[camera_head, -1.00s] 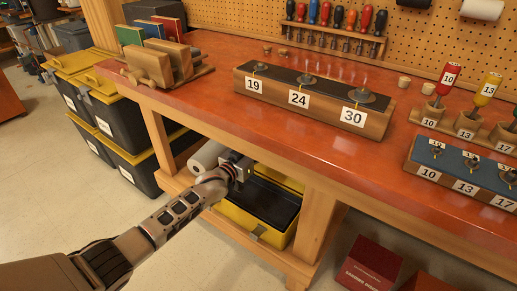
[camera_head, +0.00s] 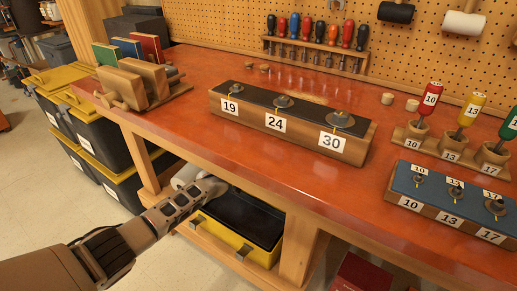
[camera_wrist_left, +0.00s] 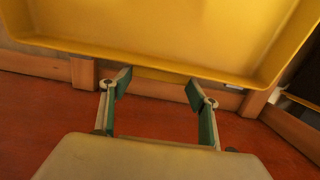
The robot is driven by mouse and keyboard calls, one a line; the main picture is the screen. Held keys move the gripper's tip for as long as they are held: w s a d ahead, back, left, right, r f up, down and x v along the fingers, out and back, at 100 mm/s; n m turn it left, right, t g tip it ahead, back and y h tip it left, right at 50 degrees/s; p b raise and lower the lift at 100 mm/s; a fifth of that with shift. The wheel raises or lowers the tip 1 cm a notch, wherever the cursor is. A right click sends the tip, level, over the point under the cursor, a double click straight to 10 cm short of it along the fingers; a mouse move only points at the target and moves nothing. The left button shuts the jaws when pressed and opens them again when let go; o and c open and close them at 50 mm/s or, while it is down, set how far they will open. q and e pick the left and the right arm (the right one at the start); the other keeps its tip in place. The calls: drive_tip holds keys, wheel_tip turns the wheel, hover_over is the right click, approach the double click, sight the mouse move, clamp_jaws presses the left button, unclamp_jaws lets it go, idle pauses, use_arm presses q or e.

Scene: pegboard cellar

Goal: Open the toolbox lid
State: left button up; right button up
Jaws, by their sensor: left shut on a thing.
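The yellow toolbox (camera_head: 222,238) sits on the low shelf under the red bench. Its dark inside (camera_head: 243,214) shows from above, so it stands open at the front. My left arm reaches in under the bench edge, and in the head view the bench hides the left gripper. In the left wrist view the yellow lid (camera_wrist_left: 180,35) fills the top, with its rim toward me. The fingers of my left gripper (camera_wrist_left: 158,84) are at that rim, shut on the lid. My right gripper is in neither view.
The red bench top (camera_head: 215,150) overhangs the toolbox closely. A wooden bench leg (camera_head: 298,246) stands right of it. Black crates with yellow lids (camera_head: 66,75) stand at left.

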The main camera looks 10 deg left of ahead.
use_arm(q)
drive_tip(key=shift+w+d+r, duration=0.1)
drive_tip(key=shift+w+r, duration=0.1)
drive_tip(key=shift+r, duration=0.5)
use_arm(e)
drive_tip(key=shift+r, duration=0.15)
use_arm(q)
drive_tip(key=o, duration=1.6)
drive_tip(key=shift+s+f, duration=0.15)
drive_tip(key=shift+f, duration=0.3)
drive_tip(key=v, duration=1.2)
